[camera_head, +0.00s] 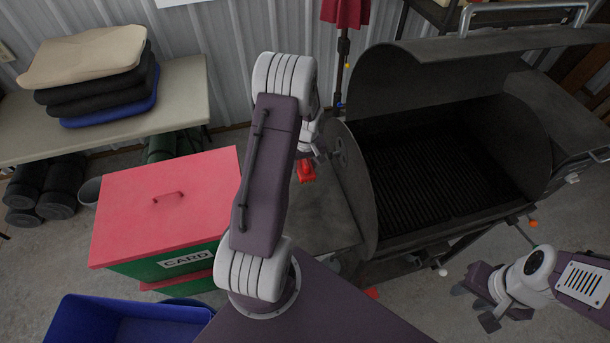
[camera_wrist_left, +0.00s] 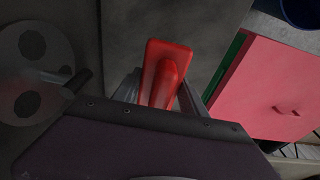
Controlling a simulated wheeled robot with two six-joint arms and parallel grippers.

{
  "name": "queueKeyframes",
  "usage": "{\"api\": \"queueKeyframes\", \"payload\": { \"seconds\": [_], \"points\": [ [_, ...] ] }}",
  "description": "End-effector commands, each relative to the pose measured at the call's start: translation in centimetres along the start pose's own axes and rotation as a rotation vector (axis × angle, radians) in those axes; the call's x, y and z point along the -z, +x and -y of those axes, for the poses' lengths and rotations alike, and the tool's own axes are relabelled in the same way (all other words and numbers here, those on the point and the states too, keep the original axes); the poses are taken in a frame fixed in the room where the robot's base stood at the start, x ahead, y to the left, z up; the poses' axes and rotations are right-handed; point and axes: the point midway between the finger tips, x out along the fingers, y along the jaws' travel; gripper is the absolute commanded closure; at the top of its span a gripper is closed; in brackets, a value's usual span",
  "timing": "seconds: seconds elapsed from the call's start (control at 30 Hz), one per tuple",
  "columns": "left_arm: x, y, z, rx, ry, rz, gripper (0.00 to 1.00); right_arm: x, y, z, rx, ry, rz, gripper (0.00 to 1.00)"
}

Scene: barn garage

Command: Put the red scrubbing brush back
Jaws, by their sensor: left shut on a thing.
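The red scrubbing brush (camera_head: 305,171) shows in the head view beyond my left arm, over the grey side shelf (camera_head: 335,221) of the grill. In the left wrist view the brush (camera_wrist_left: 164,75) sits between the two fingers of my left gripper (camera_wrist_left: 158,92), which is shut on it. My left arm hides most of that gripper in the head view. I cannot tell whether the brush touches the shelf. My right gripper (camera_head: 489,309) is at the lower right, below the grill, with its fingers apart and nothing seen between them.
The black grill (camera_head: 420,185) stands open to the right of the shelf, its round side plate close to my left gripper. A red-lidded green bin (camera_head: 125,210) and a blue bin (camera_head: 75,325) stand at the left. A bench (camera_head: 185,95) with stacked cushions (camera_head: 85,58) is behind.

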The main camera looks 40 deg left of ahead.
Motion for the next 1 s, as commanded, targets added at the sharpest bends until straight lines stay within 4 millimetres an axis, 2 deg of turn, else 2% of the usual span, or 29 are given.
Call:
{"api": "queueKeyframes", "payload": {
  "seconds": [0.2,0.4,0.8,0.83,0.9,1.0],
  "points": [
    [-0.2,1.4,0.0,0.000,0.001,0.000,0.88,0.0,-0.1,0.0,0.000,0.000,0.000,0.62],
    [-0.7,4.8,0.0,0.000,0.001,0.000,0.88,0.0,-0.1,0.0,0.000,0.000,0.000,0.62],
    [-0.8,5.6,-0.1,-0.001,0.001,-0.002,0.88,-0.1,0.4,0.0,0.000,0.000,0.000,0.62],
    [-0.8,5.6,0.0,-0.001,0.001,-0.001,0.48,-0.1,0.4,0.0,0.000,0.000,0.000,0.62],
    [-0.8,5.5,0.0,-0.001,0.001,-0.001,0.29,0.0,0.2,0.0,0.000,0.000,0.000,0.62],
    [-0.8,5.4,0.0,-0.001,0.001,-0.001,0.29,0.0,0.2,0.0,0.000,0.000,0.000,0.62]
  ]
}}
